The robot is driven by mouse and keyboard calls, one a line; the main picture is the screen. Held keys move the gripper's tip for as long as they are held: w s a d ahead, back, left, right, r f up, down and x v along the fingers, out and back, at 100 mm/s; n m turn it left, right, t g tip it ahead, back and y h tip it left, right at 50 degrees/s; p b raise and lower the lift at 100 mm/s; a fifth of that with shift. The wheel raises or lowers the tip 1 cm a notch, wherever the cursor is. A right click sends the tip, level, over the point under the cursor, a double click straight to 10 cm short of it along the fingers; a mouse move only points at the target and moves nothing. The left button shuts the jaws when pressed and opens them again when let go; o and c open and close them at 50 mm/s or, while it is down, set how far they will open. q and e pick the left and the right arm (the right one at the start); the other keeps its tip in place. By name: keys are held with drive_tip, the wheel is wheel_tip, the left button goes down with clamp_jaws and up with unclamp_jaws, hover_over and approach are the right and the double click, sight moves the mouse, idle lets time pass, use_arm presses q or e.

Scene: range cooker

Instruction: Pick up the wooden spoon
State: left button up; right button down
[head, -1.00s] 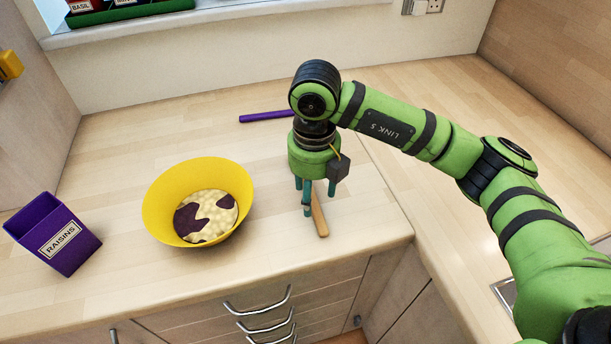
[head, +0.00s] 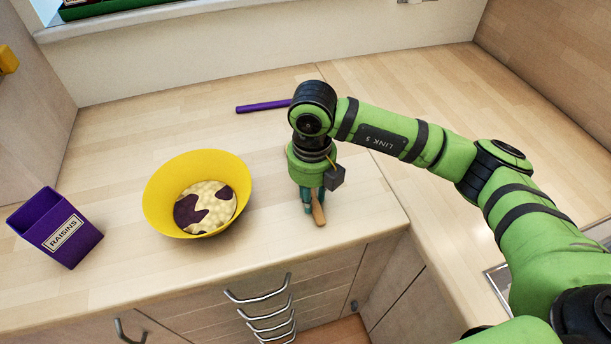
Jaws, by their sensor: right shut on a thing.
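The wooden spoon (head: 319,212) lies on the light wood counter, right of the yellow bowl. Only its near handle end shows clearly; most of the rest is hidden under my right gripper. My right gripper (head: 313,203) points down over the spoon and its teal fingers are shut on the handle. I cannot tell any gap between the spoon and the counter. My left gripper is not in view.
A yellow bowl (head: 160,211) with pale and dark contents stands left of my right gripper. A purple raisins box (head: 57,230) stands at the far left. A purple stick-like object (head: 262,106) lies behind. The counter's front edge is close to the spoon.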

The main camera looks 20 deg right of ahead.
drive_tip(key=shift+w+r+b, duration=0.1)
drive_tip(key=shift+r+b, duration=0.25)
drive_tip(key=shift+r, duration=0.25)
wheel_tip(320, 180, up, 3)
drive_tip(key=shift+f+b, duration=0.15)
drive_tip(key=shift+b, duration=0.45)
drive_tip(key=s+d+r+b, duration=0.1)
drive_tip(key=s+d+r, duration=0.3)
drive_tip(key=s+r, duration=0.3)
drive_tip(key=s, duration=0.4)
drive_tip(key=shift+d+b, duration=0.2)
drive_tip(key=shift+b, duration=0.2)
